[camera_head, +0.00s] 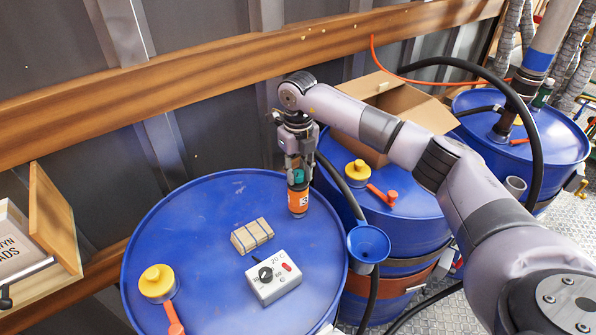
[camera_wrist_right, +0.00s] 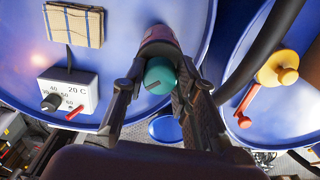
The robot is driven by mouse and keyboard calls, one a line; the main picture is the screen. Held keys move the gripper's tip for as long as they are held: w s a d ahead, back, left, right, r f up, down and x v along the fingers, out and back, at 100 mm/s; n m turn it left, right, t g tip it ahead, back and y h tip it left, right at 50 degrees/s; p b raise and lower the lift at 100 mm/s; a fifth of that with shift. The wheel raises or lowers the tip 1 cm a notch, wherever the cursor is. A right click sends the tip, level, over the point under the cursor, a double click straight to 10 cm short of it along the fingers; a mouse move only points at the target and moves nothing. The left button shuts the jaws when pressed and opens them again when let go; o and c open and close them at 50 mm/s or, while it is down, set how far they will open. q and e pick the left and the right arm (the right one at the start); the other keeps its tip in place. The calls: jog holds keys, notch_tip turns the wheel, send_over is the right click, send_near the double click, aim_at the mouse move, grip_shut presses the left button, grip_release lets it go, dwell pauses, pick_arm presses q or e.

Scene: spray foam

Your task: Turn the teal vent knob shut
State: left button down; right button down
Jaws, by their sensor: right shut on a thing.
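The teal vent knob (camera_head: 299,176) sits on top of an orange canister (camera_head: 298,200) that stands upright near the back right rim of the nearest blue drum. In the right wrist view the knob (camera_wrist_right: 160,76) shows a dark slot or mark on its face. My right gripper (camera_head: 298,165) points down over the canister, its fingers on both sides of the knob, shut on it. In the wrist view, the right gripper (camera_wrist_right: 161,82) frames the knob between its two dark fingers. My left gripper is in neither view.
A blue funnel (camera_head: 368,245) and black hose (camera_head: 345,190) stand just right. A cardboard box (camera_head: 420,112) is on the second drum.

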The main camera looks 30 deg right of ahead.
aim_at(298, 173)
dwell(0.8)
jog(key=c, duration=1.3)
grip_release()
jog(key=shift+r, duration=0.1)
notch_tip(298, 173, up, 12)
jog(key=shift+f, duration=0.1)
